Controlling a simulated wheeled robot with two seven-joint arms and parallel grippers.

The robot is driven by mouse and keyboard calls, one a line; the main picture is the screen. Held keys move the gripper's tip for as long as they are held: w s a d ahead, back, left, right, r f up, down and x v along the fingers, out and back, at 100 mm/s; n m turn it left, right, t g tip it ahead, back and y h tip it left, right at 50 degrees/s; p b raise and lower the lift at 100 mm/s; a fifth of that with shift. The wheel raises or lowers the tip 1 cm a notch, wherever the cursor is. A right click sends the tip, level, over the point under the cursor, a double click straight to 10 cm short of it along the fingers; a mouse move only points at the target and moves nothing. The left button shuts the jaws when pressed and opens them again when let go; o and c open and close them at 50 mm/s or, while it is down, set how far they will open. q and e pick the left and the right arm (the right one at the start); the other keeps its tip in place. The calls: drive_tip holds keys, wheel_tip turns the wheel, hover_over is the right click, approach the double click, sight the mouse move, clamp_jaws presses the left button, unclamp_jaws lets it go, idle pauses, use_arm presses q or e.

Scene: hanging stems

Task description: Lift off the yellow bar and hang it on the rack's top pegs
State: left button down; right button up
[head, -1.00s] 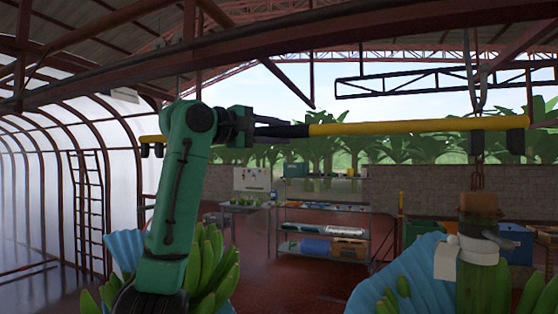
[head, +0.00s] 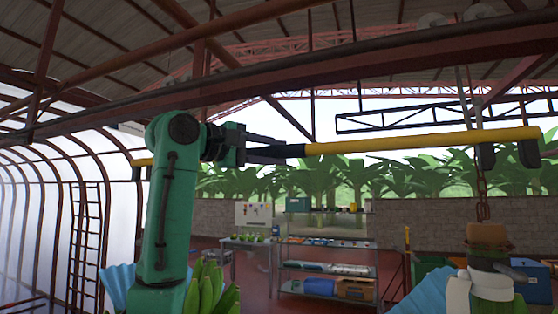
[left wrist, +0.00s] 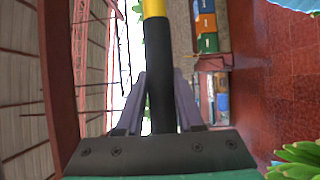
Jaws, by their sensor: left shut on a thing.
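The long yellow bar (head: 420,140) runs nearly level across the head view, slightly higher at its right end. Its middle has a black grip section (left wrist: 162,95). My left gripper (head: 282,152) is shut on this section; the left wrist view shows a finger on each side of it. Dark fittings (head: 528,153) hang under the bar's right end. The far left end (head: 142,162) shows beyond my left arm. A chain (head: 482,200) hangs below the right end; I cannot tell whether it joins the bar. I cannot make out the rack's top pegs. My right gripper is not in view.
A red overhead beam (head: 300,75) crosses above the bar. A stem top (head: 488,240) with blue wrapping (head: 430,300) stands lower right, and green bananas (head: 210,290) lower left. A metal shelf (head: 328,267) stands farther back, before a low wall.

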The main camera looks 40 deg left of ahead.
sight(278, 151)
use_arm(q)
drive_tip(key=shift+s+d+b, duration=0.3)
drive_tip(key=shift+s+b, duration=0.05)
drive_tip(key=shift+s, duration=0.55)
drive_tip(key=shift+s+d+b, duration=0.3)
drive_tip(key=shift+s+b, duration=0.05)
drive_tip(key=shift+s, duration=0.55)
drive_tip(key=shift+s+d+b, duration=0.2)
drive_tip(key=shift+s+d, duration=0.1)
drive_tip(key=shift+s, duration=0.45)
drive_tip(key=shift+s+d+b, duration=0.15)
drive_tip(key=shift+s+d, duration=0.1)
drive_tip(key=shift+s, duration=0.5)
